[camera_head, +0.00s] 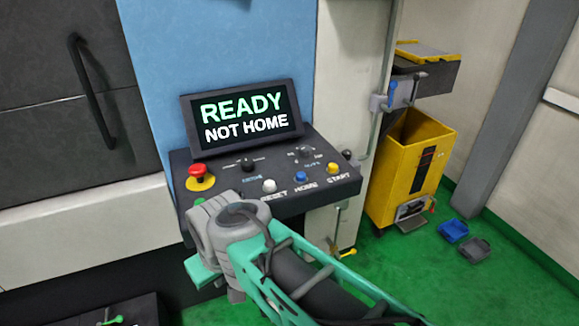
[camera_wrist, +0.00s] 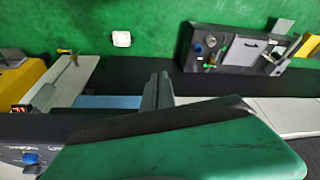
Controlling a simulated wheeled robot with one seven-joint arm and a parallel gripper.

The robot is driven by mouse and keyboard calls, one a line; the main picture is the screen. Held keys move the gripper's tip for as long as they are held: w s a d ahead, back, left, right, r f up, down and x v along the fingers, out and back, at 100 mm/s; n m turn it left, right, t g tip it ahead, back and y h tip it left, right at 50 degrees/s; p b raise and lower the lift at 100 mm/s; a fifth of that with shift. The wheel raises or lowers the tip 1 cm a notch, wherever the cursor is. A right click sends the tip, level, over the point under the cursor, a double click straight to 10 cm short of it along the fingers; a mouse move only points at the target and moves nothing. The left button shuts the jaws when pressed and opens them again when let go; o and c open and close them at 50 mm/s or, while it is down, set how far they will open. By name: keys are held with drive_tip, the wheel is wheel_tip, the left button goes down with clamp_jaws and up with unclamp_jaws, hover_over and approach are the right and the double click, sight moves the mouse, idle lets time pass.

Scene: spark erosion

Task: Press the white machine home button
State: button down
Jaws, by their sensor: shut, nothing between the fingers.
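The dark control panel (camera_head: 250,205) of the machine is in the head view, below a screen (camera_head: 245,117) that reads READY, NOT HOME. A white button (camera_head: 269,186) sits above the label RESET. A blue button (camera_head: 301,177) sits above the label HOME, and a yellow button (camera_head: 333,168) above START. My gripper is shut and empty; its grey fingers (camera_wrist: 158,90) show in the wrist view. In the head view my wrist covers the panel's lower left front, and the fingertips are hidden. My gripper holds nothing and its contact with any button cannot be seen.
A red emergency stop (camera_head: 198,170) on a yellow base is at the panel's left. Knobs (camera_head: 247,164) stand along its back. A yellow bin (camera_head: 408,170) stands right of the machine, with small trays (camera_head: 453,230) on the green floor, which is open at the right.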

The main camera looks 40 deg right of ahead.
wheel_tip(320, 180, up, 18)
drive_tip(key=m+t+h+p, duration=0.2)
drive_tip(key=m+t+p, duration=0.4)
drive_tip(key=m, duration=0.5)
hover_over(303, 176)
drive_tip(key=p, duration=0.1)
drive_tip(key=shift+r+g, duration=0.15)
drive_tip(key=shift+g, duration=0.15)
wheel_tip(303, 176, down, 9)
drive_tip(key=b, duration=0.6)
drive_tip(key=shift+r, duration=0.1)
drive_tip(key=shift+f+b, duration=0.4)
drive_tip(key=shift+b, duration=0.15)
